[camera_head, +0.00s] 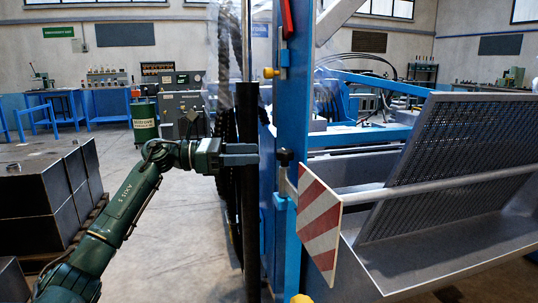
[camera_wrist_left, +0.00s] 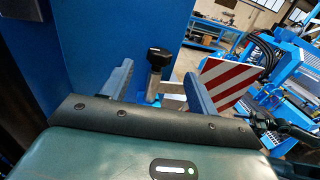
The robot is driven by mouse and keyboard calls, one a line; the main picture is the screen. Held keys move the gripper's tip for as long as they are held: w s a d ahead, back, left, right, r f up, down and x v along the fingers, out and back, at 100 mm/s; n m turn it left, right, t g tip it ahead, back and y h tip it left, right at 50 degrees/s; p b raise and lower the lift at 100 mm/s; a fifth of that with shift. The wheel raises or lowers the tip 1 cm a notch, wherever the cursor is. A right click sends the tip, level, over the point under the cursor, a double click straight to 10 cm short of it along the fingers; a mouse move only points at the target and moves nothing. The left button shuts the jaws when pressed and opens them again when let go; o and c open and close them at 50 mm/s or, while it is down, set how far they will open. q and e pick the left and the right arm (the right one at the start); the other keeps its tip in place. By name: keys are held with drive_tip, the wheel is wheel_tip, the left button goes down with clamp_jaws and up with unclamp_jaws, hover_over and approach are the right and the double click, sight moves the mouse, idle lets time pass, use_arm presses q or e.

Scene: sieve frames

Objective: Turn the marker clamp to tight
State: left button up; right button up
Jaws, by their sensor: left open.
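The marker board (camera_head: 320,225) has red and white stripes and hangs beside the blue post (camera_head: 292,110); it also shows in the left wrist view (camera_wrist_left: 228,82). The marker clamp (camera_head: 284,157) has a black knob on a metal stem and bracket at the post, just above the board. In the left wrist view the clamp knob (camera_wrist_left: 159,58) stands upright, beyond and between my fingers. My left gripper (camera_head: 256,154) is open and empty, pointing right at the clamp, a short way left of it. The knob's exact turn cannot be told. My right gripper is not in view.
A dark upright post (camera_head: 247,200) stands by my left gripper. A grey mesh panel (camera_head: 450,150) and a metal bar (camera_head: 430,184) fill the right side. Dark boxes (camera_head: 40,205) stand at the left on a pallet. The floor between is clear.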

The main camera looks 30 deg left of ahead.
use_arm(q)
drive_tip(key=v, duration=0.6)
idle(0.4)
